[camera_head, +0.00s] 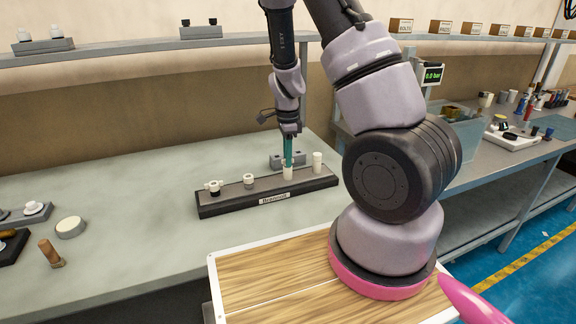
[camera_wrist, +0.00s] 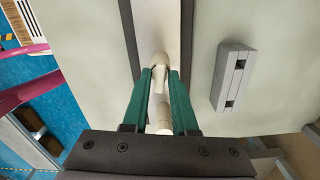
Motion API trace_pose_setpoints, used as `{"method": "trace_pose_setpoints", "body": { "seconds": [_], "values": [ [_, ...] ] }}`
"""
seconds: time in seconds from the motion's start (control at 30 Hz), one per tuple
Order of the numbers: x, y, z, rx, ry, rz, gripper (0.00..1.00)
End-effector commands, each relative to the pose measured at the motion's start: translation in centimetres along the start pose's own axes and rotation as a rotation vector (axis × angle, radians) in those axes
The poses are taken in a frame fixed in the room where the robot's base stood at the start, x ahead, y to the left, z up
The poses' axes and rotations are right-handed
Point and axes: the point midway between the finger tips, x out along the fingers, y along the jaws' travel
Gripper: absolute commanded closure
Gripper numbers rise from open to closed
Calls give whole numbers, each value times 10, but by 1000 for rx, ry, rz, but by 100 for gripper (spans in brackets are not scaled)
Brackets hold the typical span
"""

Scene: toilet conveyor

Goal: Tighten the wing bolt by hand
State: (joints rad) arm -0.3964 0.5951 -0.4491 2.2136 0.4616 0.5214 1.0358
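A dark rail (camera_head: 232,205) with a label on its front lies on the bench and carries a row of small white fittings. The leftmost fitting (camera_head: 213,188) has parts sticking out sideways; another fitting (camera_head: 249,181) stands to its right. My gripper (camera_head: 288,164) points down with its green fingers at the third fitting (camera_head: 288,174). A plain white post (camera_head: 317,162) stands at the right end. In the wrist view a white fitting (camera_wrist: 160,72) lies between the tips of my gripper (camera_wrist: 160,76); whether they press on it is unclear. Which fitting is the wing bolt is too small to tell.
A grey slotted block (camera_wrist: 232,76) lies just behind the rail. A round white disc (camera_head: 71,227) and a brown peg (camera_head: 50,253) are at the bench's left. A pressure display (camera_head: 432,75) stands at the right. The bench behind the rail's left part is clear.

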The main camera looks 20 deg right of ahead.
Motion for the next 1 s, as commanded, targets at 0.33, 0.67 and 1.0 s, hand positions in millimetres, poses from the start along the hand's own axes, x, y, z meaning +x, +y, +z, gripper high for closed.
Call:
{"method": "trace_pose_setpoints", "body": {
  "seconds": [0.33,0.67,1.0],
  "values": [
    [0,0,0,156,2,-1,100],
    [0,-1,0,417,-1,-1,100],
    [0,-1,0,683,1,-2,100]
  ]
}}
